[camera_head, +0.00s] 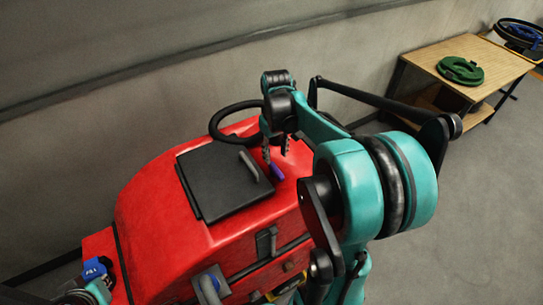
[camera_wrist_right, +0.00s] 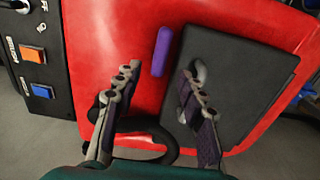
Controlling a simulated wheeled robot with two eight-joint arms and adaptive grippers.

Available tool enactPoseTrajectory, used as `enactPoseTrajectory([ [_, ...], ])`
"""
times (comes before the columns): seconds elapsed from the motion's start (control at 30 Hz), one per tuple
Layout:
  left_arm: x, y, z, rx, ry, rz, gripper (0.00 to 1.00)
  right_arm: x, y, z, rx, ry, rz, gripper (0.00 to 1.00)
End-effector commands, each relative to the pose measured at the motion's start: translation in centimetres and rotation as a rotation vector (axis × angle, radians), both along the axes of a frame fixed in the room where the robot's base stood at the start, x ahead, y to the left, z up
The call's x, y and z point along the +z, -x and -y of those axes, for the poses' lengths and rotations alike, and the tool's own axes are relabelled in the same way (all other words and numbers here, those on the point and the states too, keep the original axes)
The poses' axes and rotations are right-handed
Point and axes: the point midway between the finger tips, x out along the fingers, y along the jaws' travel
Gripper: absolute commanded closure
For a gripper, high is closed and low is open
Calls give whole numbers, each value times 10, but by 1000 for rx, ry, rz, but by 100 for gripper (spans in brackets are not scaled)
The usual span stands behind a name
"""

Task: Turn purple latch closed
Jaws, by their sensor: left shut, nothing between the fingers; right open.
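The purple latch (camera_head: 277,172) is a small bar on the red tank body, just off the right edge of the black lid (camera_head: 215,185). In the right wrist view the latch (camera_wrist_right: 161,51) lies lengthwise along the lid's edge, with a narrow red gap between it and the lid (camera_wrist_right: 250,85). My right gripper (camera_head: 276,152) is open above the latch. In the wrist view its fingers (camera_wrist_right: 160,88) are spread either side of the latch's line, with no visible contact. My left gripper (camera_head: 92,293) is shut at the bottom left corner, partly cut off.
A grey handle (camera_head: 249,165) stands on the lid, close to my right fingers. A black steering wheel (camera_head: 228,120) is behind. A blue fill cap (camera_head: 95,268) is by my left gripper. A control panel (camera_wrist_right: 35,60) has orange and blue switches. A wooden table (camera_head: 430,62) stands far right.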

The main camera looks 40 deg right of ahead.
Motion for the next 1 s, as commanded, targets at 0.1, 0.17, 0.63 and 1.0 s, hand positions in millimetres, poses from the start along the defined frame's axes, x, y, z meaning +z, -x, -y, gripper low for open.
enactPoseTrajectory([
  [0.1,-4,0,0,0,0,0,100,-23,0,0,0,0,1,60],
  [0.17,-5,0,0,0,0,0,100,-33,0,0,0,1,2,60],
  [0.63,-7,0,0,0,0,0,100,-64,0,-1,0,1,3,60],
  [1.0,-7,0,0,0,0,0,100,-64,0,-1,0,1,3,100],
])
